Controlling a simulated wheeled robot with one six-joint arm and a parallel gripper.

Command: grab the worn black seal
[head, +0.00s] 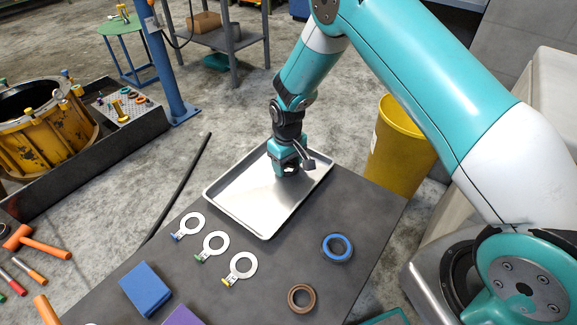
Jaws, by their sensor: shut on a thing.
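My gripper (288,171) points down over the far right part of the metal tray (235,207), near its rim. It is shut on a small dark thing at its fingertips, which fits the worn black seal. The seal is mostly hidden by the fingers and too small to make out clearly. No other black seal shows on the table. A blue ring seal (325,246) and a brown ring seal (290,296) lie flat on the dark table, to the front right of the tray.
Several white ring tags, one of them a yellow-ended tag (241,279), lie in front of the tray. A blue block (146,289) is at front left. A yellow bin (400,150) stands beyond the table's right edge. The rest of the tray looks empty.

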